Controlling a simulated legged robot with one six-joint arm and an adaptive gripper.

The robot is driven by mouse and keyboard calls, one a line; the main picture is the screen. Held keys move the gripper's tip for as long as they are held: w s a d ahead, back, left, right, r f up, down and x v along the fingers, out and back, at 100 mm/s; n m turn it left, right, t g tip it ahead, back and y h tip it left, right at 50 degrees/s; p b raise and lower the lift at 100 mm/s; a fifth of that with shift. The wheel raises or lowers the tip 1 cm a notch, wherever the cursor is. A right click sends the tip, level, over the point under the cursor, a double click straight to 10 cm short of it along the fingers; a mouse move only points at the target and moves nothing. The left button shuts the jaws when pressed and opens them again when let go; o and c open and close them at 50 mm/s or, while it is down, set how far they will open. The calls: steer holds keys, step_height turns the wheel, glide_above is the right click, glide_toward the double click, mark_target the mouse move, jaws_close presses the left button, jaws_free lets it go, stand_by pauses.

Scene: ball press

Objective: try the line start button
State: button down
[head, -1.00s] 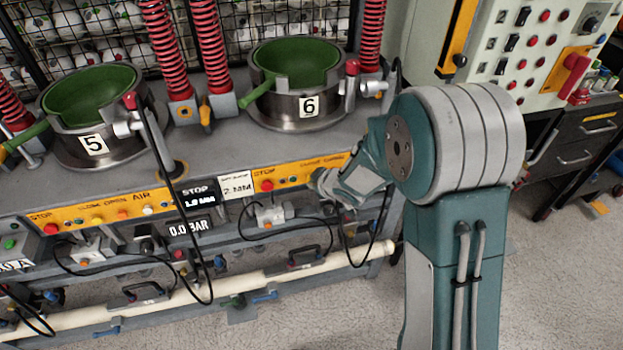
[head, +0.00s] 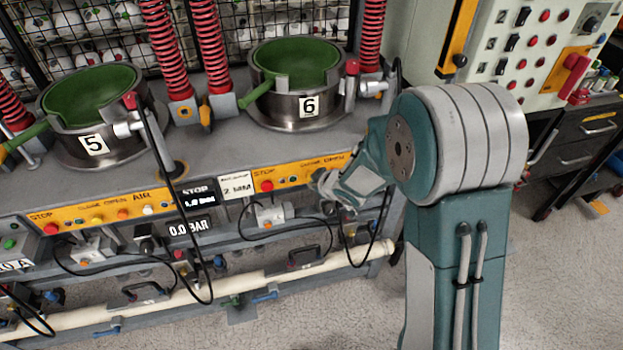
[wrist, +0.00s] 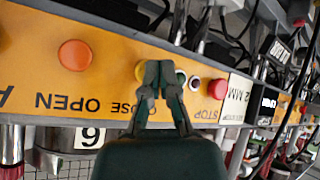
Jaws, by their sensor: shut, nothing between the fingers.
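I cannot tell which control is the line start button, as no readable label says so. A grey box at the left edge of the head view carries a green button (head: 10,244) above a partly cut-off white label. In the wrist view my gripper (wrist: 162,72) is shut and empty, its fingertips in front of the yellow panel (wrist: 110,75) of press 6. They overlap the yellow button (wrist: 140,71) marked CLOSE; I cannot tell whether they touch.
Press mould 6 (head: 307,112) and mould 5 (head: 85,128) stand on the grey bench. Black hoses hang in front of it. A cabinet with switches and red buttons (head: 545,45) stands at the right. The floor in front is clear.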

steer(key=shift+s+d, duration=0.15)
steer(key=shift+s, duration=0.3)
steer(key=shift+s, duration=0.1)
steer(key=shift+s+d, duration=0.25)
steer(key=shift+s, duration=0.5)
steer(key=shift+s+d, duration=0.2)
steer(key=shift+s, duration=0.6)
steer(key=shift+s+d, duration=0.25)
steer(key=shift+s, duration=0.5)
